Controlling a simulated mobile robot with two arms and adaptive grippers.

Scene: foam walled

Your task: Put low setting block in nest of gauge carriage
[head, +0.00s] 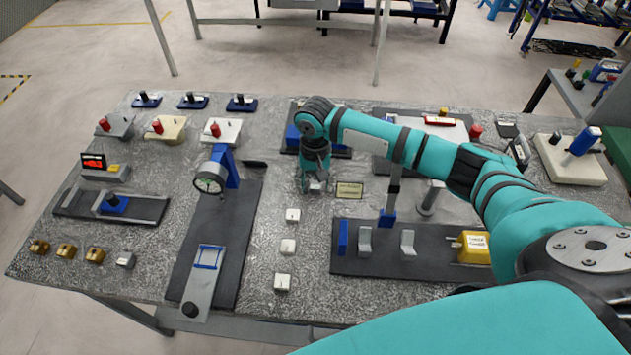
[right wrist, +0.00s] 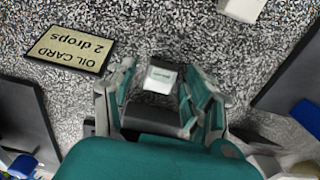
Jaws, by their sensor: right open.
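My right gripper (head: 317,190) is open and points down at the middle of the table, left of the oil card. In the right wrist view a small white-topped block (right wrist: 160,78) with an unreadable label lies between its open fingers (right wrist: 158,95). I cannot tell whether the fingers touch it. Similar white blocks (head: 293,215) (head: 288,246) (head: 282,282) stand in a column nearer the front; I cannot read which is the low one. The gauge carriage, with a blue-edged nest (head: 208,257), lies on a dark base below the dial gauge (head: 210,180). My left gripper is not visible.
The oil card (head: 349,190) lies just right of my right gripper. A dark fixture plate (head: 345,265) with upright posts and a yellow box (head: 474,247) is on the right. Brass blocks (head: 67,251) sit at front left. Speckled tabletop is clear around the white blocks.

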